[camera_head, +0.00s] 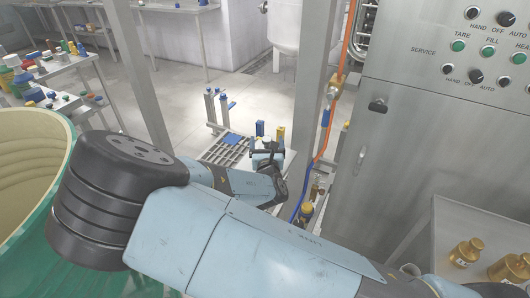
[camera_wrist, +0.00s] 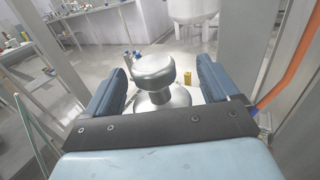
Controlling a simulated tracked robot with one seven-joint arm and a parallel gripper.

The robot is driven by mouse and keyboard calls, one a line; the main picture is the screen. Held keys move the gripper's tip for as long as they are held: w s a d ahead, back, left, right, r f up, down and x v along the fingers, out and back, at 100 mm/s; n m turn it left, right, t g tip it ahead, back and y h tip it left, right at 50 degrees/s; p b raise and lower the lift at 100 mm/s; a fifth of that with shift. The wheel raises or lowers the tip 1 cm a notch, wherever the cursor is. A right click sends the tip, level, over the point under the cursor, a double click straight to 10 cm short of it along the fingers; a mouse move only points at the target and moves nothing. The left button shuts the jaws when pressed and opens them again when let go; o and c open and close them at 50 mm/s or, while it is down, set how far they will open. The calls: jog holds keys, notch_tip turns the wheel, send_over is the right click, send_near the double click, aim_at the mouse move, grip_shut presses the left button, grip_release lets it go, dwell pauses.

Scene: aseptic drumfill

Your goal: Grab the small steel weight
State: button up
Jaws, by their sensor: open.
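The small steel weight (camera_wrist: 153,72) shows in the wrist view, with a rounded knob on a narrow neck above a wider base. It stands upright between the two blue fingers of my gripper (camera_wrist: 162,82), which are open on either side of it. I see gaps between the knob and both fingers. The lower part of its base is hidden behind the dark front edge of my gripper. In the head view my gripper (camera_head: 268,160) is over a small stand in the middle, and the weight cannot be made out clearly there.
A grey grid rack (camera_head: 222,152) lies beside my gripper. An orange hose (camera_head: 338,95) and a steel control cabinet (camera_head: 440,120) stand to the right. Brass weights (camera_head: 466,252) sit on a shelf at lower right. A green drum (camera_head: 30,190) is at left.

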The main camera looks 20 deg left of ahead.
grip_shut()
dwell(0.7)
